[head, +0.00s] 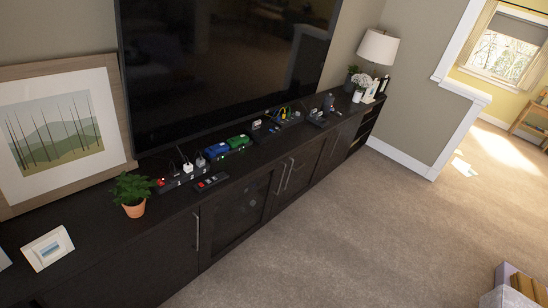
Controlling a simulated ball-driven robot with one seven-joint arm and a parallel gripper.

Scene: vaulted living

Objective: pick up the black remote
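A small black remote-like object (211,182) with red and pale spots lies flat near the front edge of the dark media cabinet (232,200). It sits just in front of a dark power strip (172,182) with white plugs in it. Other small dark items (318,119) lie farther along the cabinet top; they are too small to name surely. My gripper is not in view.
A potted plant (132,194) stands left of the remote; green and blue toy-like objects (237,142) sit behind it. A large television (220,65) backs the cabinet. A lamp (378,48) stands at the far end. The carpet (350,220) in front is clear.

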